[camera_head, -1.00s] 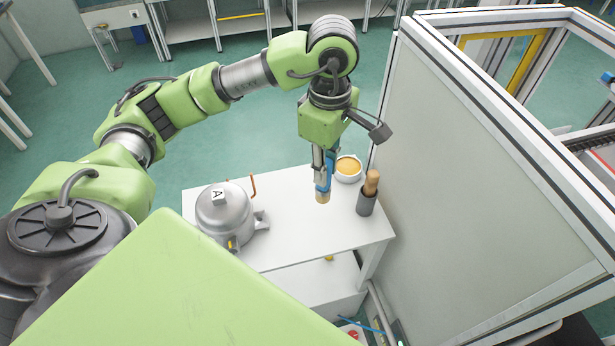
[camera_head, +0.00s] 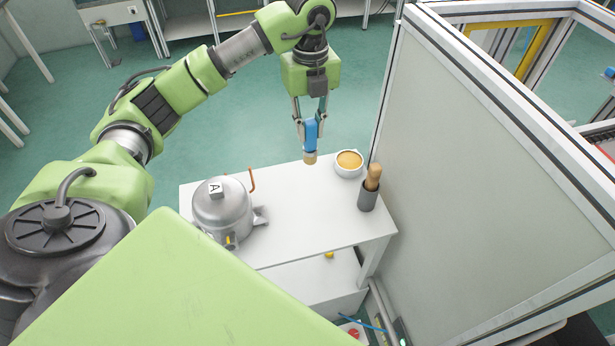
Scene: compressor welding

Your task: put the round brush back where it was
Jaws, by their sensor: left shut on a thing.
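My left gripper (camera_head: 311,118) is shut on the round brush (camera_head: 310,136), which has a blue body and a tan tip pointing down. It holds the brush about upright near the back edge of the white table (camera_head: 315,225); I cannot tell whether the tip touches the table. A white bowl (camera_head: 348,171) with orange-yellow contents is just right of the brush. A dark grey cup (camera_head: 367,198) with a wooden-handled tool (camera_head: 374,176) in it stands in front of the bowl. My right gripper is not in view.
A grey metal compressor (camera_head: 221,210) marked "A", with a copper pipe, stands on the left of the table. The table's middle and front are clear. A tall grey panel (camera_head: 480,180) closes off the right side.

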